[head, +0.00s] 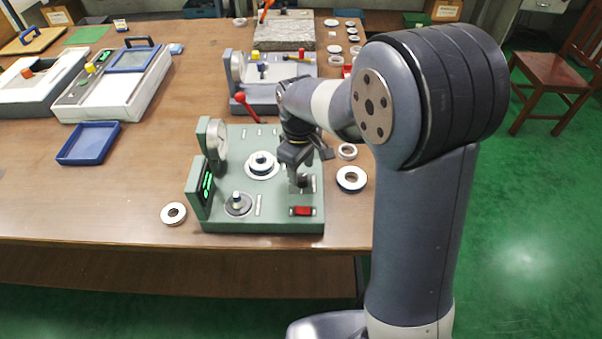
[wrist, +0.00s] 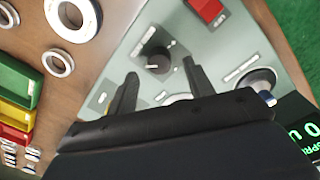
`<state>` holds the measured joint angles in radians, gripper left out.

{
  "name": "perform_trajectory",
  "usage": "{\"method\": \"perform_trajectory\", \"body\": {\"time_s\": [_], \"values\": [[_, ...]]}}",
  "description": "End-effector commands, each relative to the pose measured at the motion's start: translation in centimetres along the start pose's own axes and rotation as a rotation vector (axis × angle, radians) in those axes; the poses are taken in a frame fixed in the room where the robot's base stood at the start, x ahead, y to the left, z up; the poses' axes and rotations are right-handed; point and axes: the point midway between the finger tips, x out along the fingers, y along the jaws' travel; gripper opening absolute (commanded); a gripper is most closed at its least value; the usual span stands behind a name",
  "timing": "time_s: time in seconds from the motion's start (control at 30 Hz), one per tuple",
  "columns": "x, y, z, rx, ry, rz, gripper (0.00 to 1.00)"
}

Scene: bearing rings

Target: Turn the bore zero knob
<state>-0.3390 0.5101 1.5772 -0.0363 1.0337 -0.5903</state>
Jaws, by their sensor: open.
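The green bore gauge (head: 262,218) stands near the front edge of the table. Its bore zero knob, a small dark round knob (wrist: 157,60), is on the top panel, close to the red switch (wrist: 207,9). In the head view the knob (head: 303,181) is partly hidden by my gripper (head: 299,165), which hangs over the panel's right side. In the wrist view my gripper (wrist: 160,68) is open and empty. Its two dark fingers point toward the knob, one to each side in the picture. I cannot tell how high the fingertips are above the panel.
Ring seats, a dial and a lit display (head: 207,187) stand on the gauge. Loose rings lie to its right (head: 352,179) and left (head: 173,213). A grey device with a red-knobbed lever (head: 246,105) stands behind. A blue tray (head: 88,143) lies left, with bare table between.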

Motion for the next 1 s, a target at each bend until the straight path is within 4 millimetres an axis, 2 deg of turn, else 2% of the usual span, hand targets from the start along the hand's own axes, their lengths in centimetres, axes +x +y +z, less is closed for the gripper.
{"method": "perform_trajectory", "body": {"time_s": [0.1, 0.2, 0.57, 1.0], "values": [[1.7, 0.0, 0.1, 0.001, -0.002, -0.001, 0.5], [2.4, 0.0, 0.0, 0.001, 0.0, 0.0, 0.5], [2.9, 0.0, 0.0, 0.001, 0.001, 0.0, 0.49], [2.8, 0.0, 0.0, 0.001, 0.001, 0.001, 0.13]]}}
